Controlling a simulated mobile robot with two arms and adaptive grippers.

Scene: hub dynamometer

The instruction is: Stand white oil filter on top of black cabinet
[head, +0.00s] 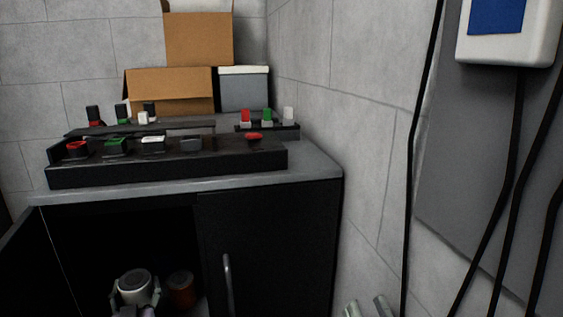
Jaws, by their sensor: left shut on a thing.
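The black cabinet (268,245) stands against the wall with a grey top (315,160). Its left door (20,260) is open and its right door is closed. The white oil filter (135,281) shows upright in the open left compartment, low in the head view. My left gripper (135,297) is shut on it, with a finger on each side. The filter's lower part is hidden by the gripper and the frame edge. My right gripper (368,307) is at the bottom edge, right of the cabinet, with its fingers apart and nothing seen between them.
A dark red filter (181,289) stands close right of the white one. A long black rack (170,175) with coloured items lines the cabinet top's front. Behind are more small items, cardboard boxes (170,90) and a grey box (244,90). Bare top shows at the right end.

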